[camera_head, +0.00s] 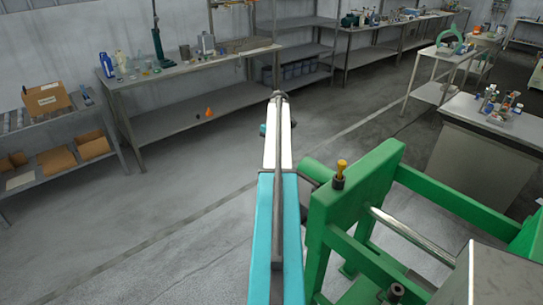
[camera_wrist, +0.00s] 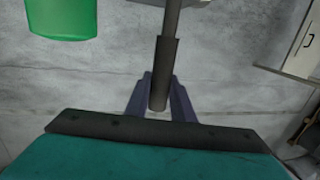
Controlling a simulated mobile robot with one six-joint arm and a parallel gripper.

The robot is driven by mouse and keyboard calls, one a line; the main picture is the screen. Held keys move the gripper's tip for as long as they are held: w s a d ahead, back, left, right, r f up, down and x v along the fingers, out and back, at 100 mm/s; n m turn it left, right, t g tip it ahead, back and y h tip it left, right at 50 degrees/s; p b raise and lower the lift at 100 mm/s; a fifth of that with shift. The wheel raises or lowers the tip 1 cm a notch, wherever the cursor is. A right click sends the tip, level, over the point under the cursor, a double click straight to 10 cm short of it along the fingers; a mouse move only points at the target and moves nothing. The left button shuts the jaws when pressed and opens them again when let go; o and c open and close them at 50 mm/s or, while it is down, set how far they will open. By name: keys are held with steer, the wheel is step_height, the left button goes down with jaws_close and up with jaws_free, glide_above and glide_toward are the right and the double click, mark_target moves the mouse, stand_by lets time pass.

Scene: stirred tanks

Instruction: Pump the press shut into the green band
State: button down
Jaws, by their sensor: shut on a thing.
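The green press (camera_head: 335,215) stands at the right in the head view, close beside my arm. A silver rod (camera_head: 415,235) runs between its green end frames. In the wrist view, the two dark blue fingers of my gripper (camera_wrist: 160,92) are shut on the dark grey grip of a rod-like handle (camera_wrist: 169,60). The handle runs up and out of the picture. A green rounded part (camera_wrist: 62,18) shows at the upper left there. My gripper is not clearly seen in the head view. No gauge or green band is visible in either view.
A yellow-topped fitting (camera_head: 341,172) stands on the press's near frame. A grey box-like block (camera_head: 490,278) is at the lower right. A metal bench (camera_head: 180,72) with bottles stands at the back left, and a cabinet (camera_head: 480,145) at the right. The floor left of my arm is clear.

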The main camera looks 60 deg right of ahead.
steer(key=shift+a, duration=0.1)
steer(key=c, duration=1.5)
jaws_free()
steer(key=shift+c, duration=0.2)
